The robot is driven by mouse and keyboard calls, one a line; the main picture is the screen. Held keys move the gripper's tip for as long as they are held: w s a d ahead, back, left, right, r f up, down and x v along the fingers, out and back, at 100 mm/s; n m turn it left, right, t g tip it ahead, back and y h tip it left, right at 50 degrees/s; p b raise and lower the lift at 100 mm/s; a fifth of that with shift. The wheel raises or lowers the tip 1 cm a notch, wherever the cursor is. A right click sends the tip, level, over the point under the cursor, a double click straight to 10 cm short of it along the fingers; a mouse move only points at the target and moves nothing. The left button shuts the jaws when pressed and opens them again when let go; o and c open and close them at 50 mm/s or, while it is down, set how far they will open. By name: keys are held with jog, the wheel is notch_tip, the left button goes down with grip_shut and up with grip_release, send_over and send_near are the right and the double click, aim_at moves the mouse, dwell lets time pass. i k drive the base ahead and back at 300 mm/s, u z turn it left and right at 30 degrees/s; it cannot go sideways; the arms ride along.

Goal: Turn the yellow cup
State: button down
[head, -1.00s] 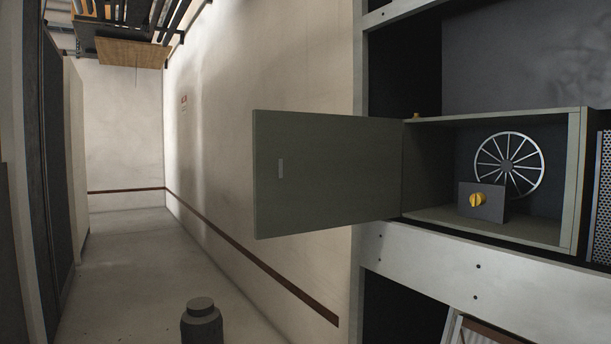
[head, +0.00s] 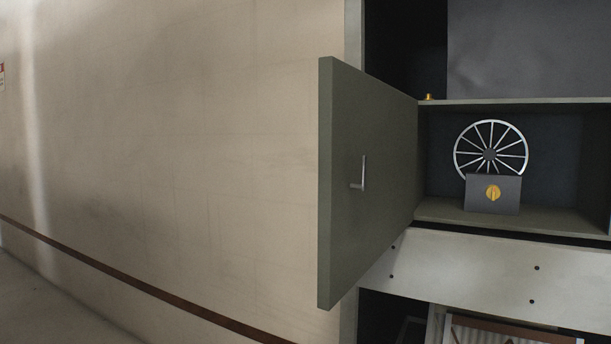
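A round yellow knob (head: 493,194) with a raised grip sits on the front of a small dark grey box (head: 478,204). The box stands inside an open cabinet (head: 452,211), in front of a spoked metal wheel (head: 461,153). I cannot tell which of the two yellow things is the cup. My gripper is not in view.
The cabinet's grey-green door (head: 365,225) stands open on the left and juts toward me, with a metal handle (head: 364,173). A pale rack rail (head: 460,275) runs below the cabinet. A bare wall (head: 180,150) fills the left. Some floor (head: 50,300) shows at lower left.

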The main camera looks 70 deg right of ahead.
aim_at(491, 191)
jog(key=i, duration=0.35)
jog(key=z, duration=1.3)
jog(key=k, duration=0.95)
jog(key=z, duration=1.9)
jog(key=i, duration=0.5)
jog(key=z, duration=0.05)
